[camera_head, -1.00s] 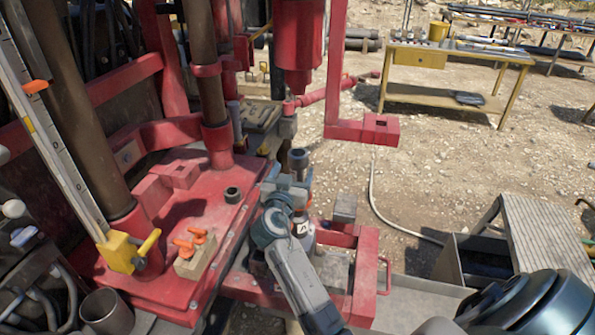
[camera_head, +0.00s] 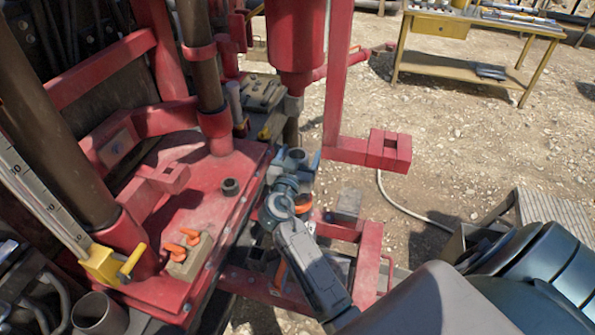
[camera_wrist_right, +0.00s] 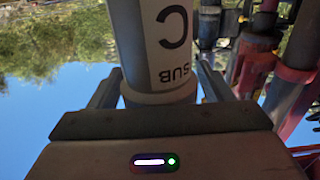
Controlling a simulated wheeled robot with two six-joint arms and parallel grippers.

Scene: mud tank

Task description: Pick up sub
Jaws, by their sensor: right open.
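The sub is a grey and white cylinder with "SUB" and "C" on its label. In the right wrist view the sub (camera_wrist_right: 158,45) stands between the two fingers of my right gripper (camera_wrist_right: 158,85). The fingers are open, one on each side; I cannot tell whether either touches it. In the head view the sub's grey top (camera_head: 296,156) shows between the fingertips of my right gripper (camera_head: 295,165). The wrist and arm hide most of the sub's lower part. My left gripper is not in view.
A red rig deck (camera_head: 205,215) with brown pipes and an orange-handled block (camera_head: 190,255) lies left of the gripper. A red post with a bracket (camera_head: 388,150) stands to the right. A yellow table (camera_head: 460,65) stands farther back on open gravel.

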